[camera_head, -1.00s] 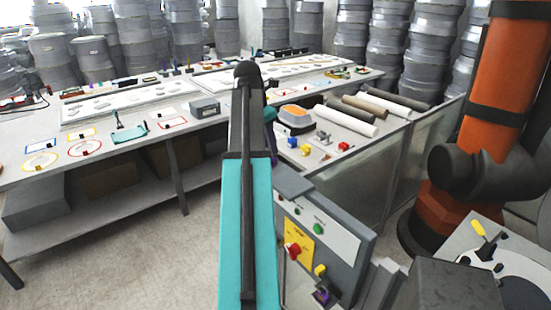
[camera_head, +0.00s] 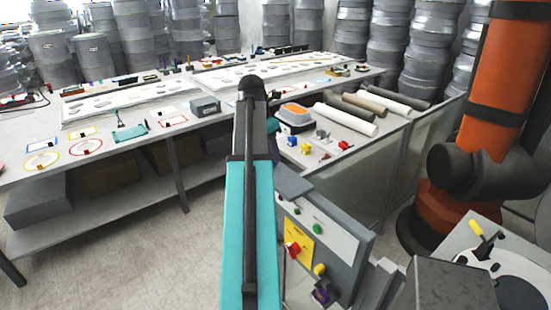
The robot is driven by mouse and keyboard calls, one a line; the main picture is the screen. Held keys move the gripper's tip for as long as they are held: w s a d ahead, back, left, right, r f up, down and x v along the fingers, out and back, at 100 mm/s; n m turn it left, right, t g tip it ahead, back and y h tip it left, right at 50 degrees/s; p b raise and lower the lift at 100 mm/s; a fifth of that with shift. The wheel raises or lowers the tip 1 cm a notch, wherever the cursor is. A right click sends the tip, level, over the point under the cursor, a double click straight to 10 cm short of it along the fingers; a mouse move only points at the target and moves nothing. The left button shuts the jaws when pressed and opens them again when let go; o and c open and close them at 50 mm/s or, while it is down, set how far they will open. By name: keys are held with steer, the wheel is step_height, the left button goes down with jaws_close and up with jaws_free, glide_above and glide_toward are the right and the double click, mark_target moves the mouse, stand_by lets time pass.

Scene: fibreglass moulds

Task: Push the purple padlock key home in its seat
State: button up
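The small purple padlock key (camera_head: 323,292) is low on the front of the grey control box (camera_head: 345,245), under a yellow knob. It is too small and dark to tell how deep it sits in its seat. My teal and black arm link rises through the middle of the view, left of the box. My gripper is not in view; the arm hides whatever lies behind it.
The box also carries a red knob (camera_head: 293,250) on a yellow plate and a green button (camera_head: 317,229). An orange robot arm (camera_head: 500,80) stands at the right. A long workbench (camera_head: 190,135) with moulds and rolls is behind. Floor at left is clear.

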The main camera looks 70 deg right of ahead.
steer(key=shift+p+x, duration=0.5)
steer(key=shift+x, duration=0.9)
steer(key=shift+c, duration=0.4)
jaws_close()
